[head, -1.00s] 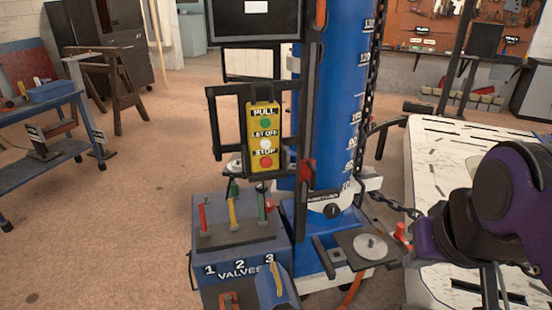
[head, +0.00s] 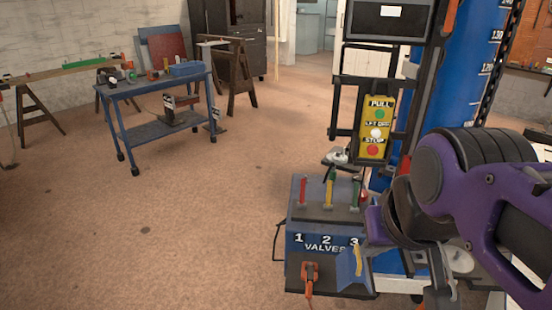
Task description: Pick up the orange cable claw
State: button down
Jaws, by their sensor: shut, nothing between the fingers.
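An orange, claw-like piece (head: 309,273) hangs at the front of the blue valve box, low in the middle of the head view. It is small, and I cannot tell for sure that it is the cable claw. My gripper (head: 441,292) shows as dark parts under my purple arm at the lower right, partly cut off by the frame's bottom edge. It is shut and empty, to the right of the orange piece and apart from it.
The blue valve box (head: 304,248) carries several coloured levers. Behind it stand a yellow button panel (head: 376,128) and a blue column (head: 474,75). A blue workbench (head: 165,85) stands at the back left. The floor (head: 170,220) on the left is clear.

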aim_at(309, 277)
jog(key=z, duration=2.5)
jog(key=u, duration=2.45)
jog(key=i+l+z, duration=0.15)
jog(key=i, duration=0.45)
